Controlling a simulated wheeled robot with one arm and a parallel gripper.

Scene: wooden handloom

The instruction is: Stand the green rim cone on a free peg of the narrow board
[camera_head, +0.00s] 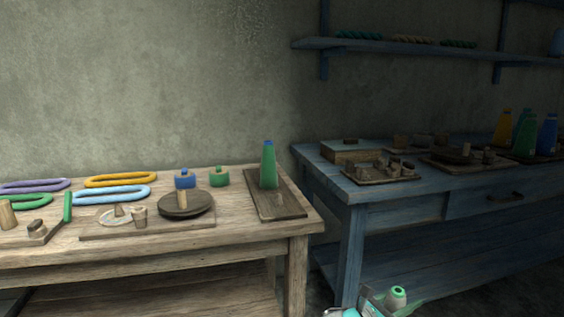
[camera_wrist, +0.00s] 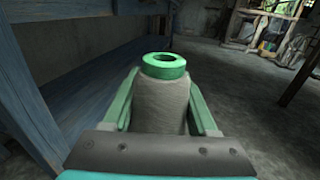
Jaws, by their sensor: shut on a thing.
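My gripper (camera_wrist: 163,115) is shut on a grey cone with a green rim (camera_wrist: 162,98), one finger on each side, with the rim at the top in the wrist view. In the head view the held cone (camera_head: 397,294) and my gripper (camera_head: 390,302) show at the bottom, low in front of the blue table. A narrow dark board (camera_head: 281,206) lies at the right end of the pale wooden table. A green cone with a blue top (camera_head: 268,166) stands on it. I cannot make out free pegs on this board.
The pale table (camera_head: 225,236) also holds a dark round disc (camera_head: 186,205), blue and green bobbins and coloured loops. The blue table (camera_head: 400,205) to the right carries small wooden pieces and orange, green and blue cones (camera_head: 547,134). A gap separates the tables.

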